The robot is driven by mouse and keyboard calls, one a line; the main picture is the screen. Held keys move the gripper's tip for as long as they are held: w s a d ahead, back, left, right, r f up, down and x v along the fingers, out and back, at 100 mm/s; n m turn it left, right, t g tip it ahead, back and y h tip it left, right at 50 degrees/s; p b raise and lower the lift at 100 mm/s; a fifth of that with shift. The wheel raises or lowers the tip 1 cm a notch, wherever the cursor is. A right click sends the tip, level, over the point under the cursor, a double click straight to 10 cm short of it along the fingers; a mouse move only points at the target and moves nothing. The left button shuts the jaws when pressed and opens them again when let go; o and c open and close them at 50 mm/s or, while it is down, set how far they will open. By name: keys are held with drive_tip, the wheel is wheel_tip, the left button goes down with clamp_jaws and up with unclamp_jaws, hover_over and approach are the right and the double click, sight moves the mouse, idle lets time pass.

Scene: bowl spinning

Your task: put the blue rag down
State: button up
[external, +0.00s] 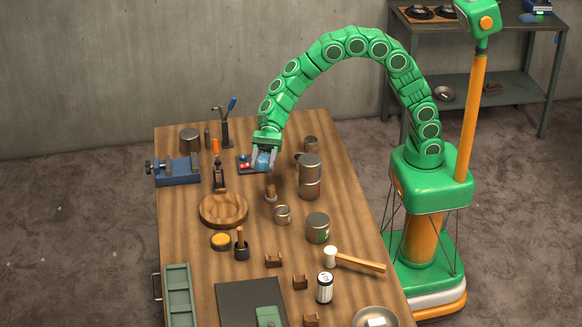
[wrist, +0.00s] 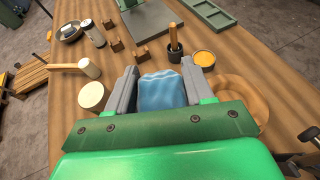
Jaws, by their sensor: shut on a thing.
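The blue rag (wrist: 162,93) is held between the two grey fingers of my gripper (wrist: 159,68) in the wrist view. It is bunched, with a lighter front edge. In the external view the blue rag (external: 263,160) shows between the fingertips of my gripper (external: 265,162), over the far part of the wooden table. My gripper points down there, beside a small dark tray (external: 243,170) with red and blue items. I cannot tell whether the rag touches the tray or the table. Part of the rag is hidden by the fingers.
Tall stacked cans (external: 310,178) stand close to the right of my gripper. A hammer (external: 360,262) lies nearer the front right. Some bare wood (external: 268,232) shows mid-table.

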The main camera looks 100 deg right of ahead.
drive_tip(key=w+d+r+m+t+h, duration=0.1)
drive_tip(key=d+m+t+h, duration=0.35)
drive_tip(key=d, duration=0.95)
drive_tip(key=w+d+m+t+h, duration=0.2)
drive_tip(key=d+m+t+h, duration=0.3)
drive_tip(key=d, duration=0.9)
drive_tip(key=shift+s+f+g+y, duration=0.95)
drive_tip(key=shift+s+f, duration=0.35)
drive_tip(key=shift+f, duration=1.85)
drive_tip(key=shift+w+d+f, duration=0.1)
drive_tip(key=shift+w+f, duration=1.5)
drive_tip(key=shift+w, duration=0.6)
drive_tip(key=shift+w+a+f, duration=0.1)
drive_tip(key=shift+w+f, duration=1.45)
drive_tip(key=shift+w, duration=0.7)
drive_tip(key=shift+w+d+f, duration=0.1)
drive_tip(key=shift+w+f, duration=1.5)
drive_tip(key=shift+w, duration=0.6)
drive_tip(key=shift+w+f, duration=0.3)
drive_tip(key=shift+f, duration=1.55)
drive_tip(key=shift+f, duration=0.6)
drive_tip(key=o, duration=1)
